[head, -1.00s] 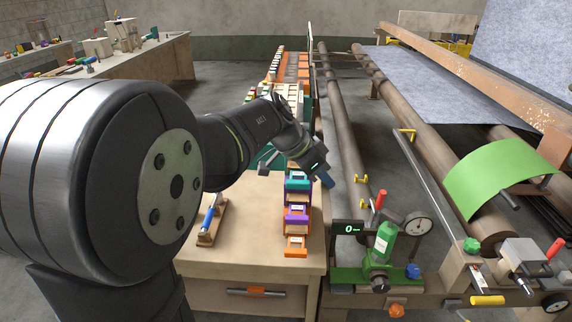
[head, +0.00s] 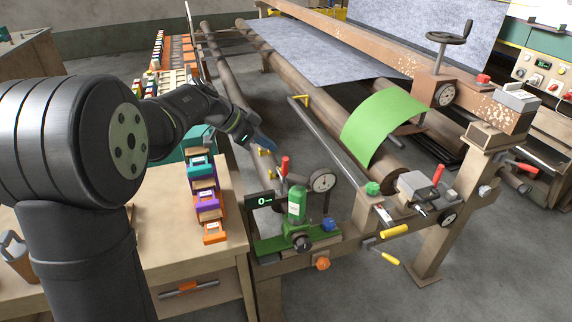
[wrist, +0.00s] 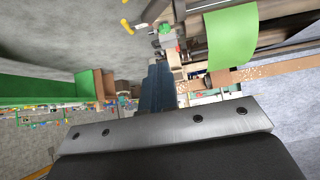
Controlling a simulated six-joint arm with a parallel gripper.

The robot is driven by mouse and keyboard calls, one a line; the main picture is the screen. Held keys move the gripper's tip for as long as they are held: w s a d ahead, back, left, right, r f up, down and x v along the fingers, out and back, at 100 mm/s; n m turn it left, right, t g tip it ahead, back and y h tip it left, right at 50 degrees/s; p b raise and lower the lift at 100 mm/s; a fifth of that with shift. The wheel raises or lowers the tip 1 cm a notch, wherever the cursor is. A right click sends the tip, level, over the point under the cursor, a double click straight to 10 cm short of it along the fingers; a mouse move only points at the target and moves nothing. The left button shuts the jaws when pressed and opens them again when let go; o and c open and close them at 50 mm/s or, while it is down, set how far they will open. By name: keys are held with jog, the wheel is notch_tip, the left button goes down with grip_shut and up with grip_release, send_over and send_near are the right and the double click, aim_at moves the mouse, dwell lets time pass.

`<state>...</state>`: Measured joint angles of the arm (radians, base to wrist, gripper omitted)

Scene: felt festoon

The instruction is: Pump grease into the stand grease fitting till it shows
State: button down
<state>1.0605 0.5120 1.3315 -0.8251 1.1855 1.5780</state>
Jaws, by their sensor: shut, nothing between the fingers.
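My gripper (head: 266,143) has blue fingers that are together, with nothing between them. It hangs over the near ends of the long rollers, above and behind the stand's green-bottle unit. In the wrist view its fingers (wrist: 158,88) point away from the camera and touch nothing I can see. The stand (head: 365,250) is a brown metal frame at the front of the machine. A green bottle (head: 296,203) with a pale label stands upright on a green base with a dark round part below. I cannot pick out the grease fitting or any grease.
A digital display (head: 265,200), a round dial (head: 323,182), a red handle (head: 284,165) and a blue knob (head: 328,224) crowd around the bottle. Stacked coloured boxes (head: 207,200) stand on the wooden bench (head: 175,235). A green sheet (head: 383,127) curves over a roller. Floor is clear at front right.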

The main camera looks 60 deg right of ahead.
send_over(301, 177)
jog(key=w+a, duration=0.2)
notch_tip(301, 177, down, 7)
notch_tip(301, 177, down, 3)
jog(key=shift+f, duration=0.45)
